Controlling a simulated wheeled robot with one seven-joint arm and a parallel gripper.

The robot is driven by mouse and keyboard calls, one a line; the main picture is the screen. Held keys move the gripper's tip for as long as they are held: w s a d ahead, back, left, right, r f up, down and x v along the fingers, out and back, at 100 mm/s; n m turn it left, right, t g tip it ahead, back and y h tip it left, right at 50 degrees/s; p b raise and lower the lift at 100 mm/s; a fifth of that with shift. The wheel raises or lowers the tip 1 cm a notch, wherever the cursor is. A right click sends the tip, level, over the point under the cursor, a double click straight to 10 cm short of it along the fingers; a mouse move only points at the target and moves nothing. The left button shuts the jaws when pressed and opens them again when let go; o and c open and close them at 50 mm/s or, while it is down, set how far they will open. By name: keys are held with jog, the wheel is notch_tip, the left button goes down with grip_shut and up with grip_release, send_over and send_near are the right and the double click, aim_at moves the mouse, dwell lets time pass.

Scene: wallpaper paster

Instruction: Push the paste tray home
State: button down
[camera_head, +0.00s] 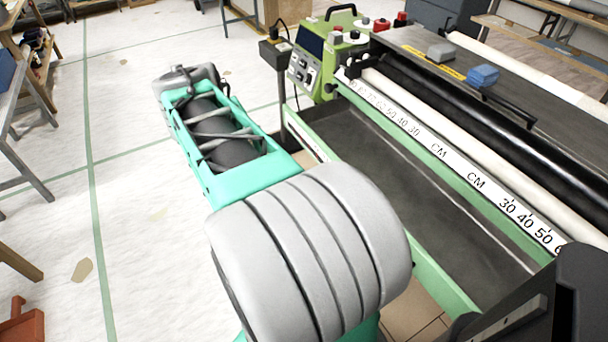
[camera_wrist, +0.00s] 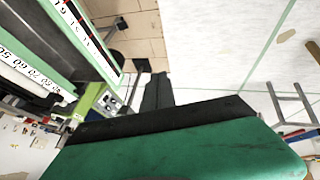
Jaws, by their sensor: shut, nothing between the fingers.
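The paste tray (camera_head: 400,175) is a long dark shallow trough with a green rim. It lies in front of the machine's white centimetre ruler (camera_head: 440,150) in the head view. Part of it appears to show at the upper left of the wrist view (camera_wrist: 48,36), beside a numbered strip. My gripper (camera_wrist: 157,78) shows as dark fingers, shut and empty, pointing toward the floor in the wrist view. It is to the side of the tray with a gap between them. In the head view my own arm hides the tray's near front edge, and the fingers cannot be made out.
The green control box (camera_head: 318,60) stands at the tray's far end. Black and white rollers (camera_head: 450,100) lie behind the ruler. A blue block (camera_head: 483,76) rests on the machine top. Workbenches (camera_head: 20,110) stand at the left. The pale floor left of the machine is mostly clear.

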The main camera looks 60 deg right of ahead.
jog(key=s+d+f+m+g+h+b, duration=0.1)
jog(key=s+d+f+b, duration=0.2)
jog(key=d+f, duration=0.3)
jog(key=s+d+f+m+g+h+b, duration=0.15)
jog(key=d+f+b, duration=0.25)
jog(key=d, duration=0.5)
jog(key=b, duration=0.2)
send_near(309, 149)
notch_tip(309, 149, down, 3)
jog(key=w+a, duration=0.1)
jog(key=w, duration=0.1)
jog(key=shift+t, duration=0.25)
jog(key=d, duration=0.1)
jog(key=s+d, duration=0.2)
jog(key=d, duration=0.1)
jog(key=shift+f, duration=0.3)
jog(key=shift+w, duration=0.1)
